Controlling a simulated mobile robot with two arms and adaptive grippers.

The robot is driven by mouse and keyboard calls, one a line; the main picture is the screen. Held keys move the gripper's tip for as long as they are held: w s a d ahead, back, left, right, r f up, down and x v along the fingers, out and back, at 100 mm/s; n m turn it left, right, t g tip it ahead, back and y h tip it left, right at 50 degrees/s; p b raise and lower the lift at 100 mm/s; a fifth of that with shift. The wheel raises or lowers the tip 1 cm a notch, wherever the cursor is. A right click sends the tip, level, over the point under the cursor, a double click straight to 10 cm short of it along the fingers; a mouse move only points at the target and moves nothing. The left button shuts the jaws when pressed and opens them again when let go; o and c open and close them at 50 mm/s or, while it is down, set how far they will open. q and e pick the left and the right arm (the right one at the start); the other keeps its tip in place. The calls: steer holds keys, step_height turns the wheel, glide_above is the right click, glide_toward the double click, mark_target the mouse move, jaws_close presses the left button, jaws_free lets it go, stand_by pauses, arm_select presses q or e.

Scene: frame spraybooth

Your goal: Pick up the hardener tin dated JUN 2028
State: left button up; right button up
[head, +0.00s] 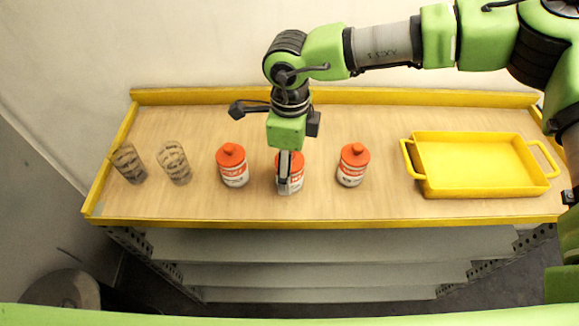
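Three white tins with orange-red caps and bands stand upright in a row on the wooden bench top: a left tin (233,166), a middle tin (296,178) and a right tin (352,166). Their dates are too small to read, so I cannot tell which says JUN 2028. My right gripper (286,181) comes down from above at the middle tin, with a dark finger in front of it covering part of its label. The other finger is hidden, so I cannot tell whether it grips the tin. My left gripper is not in view.
Two dark-streaked clear cups, a left cup (129,164) and a right cup (174,163), stand at the bench's left. A yellow tray (480,192) with handles sits empty at the right. The bench (385,201) has raised yellow edging at the back. Bare wood separates the right tin and tray.

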steer(key=c, duration=1.3)
steer(key=shift+c, duration=0.2)
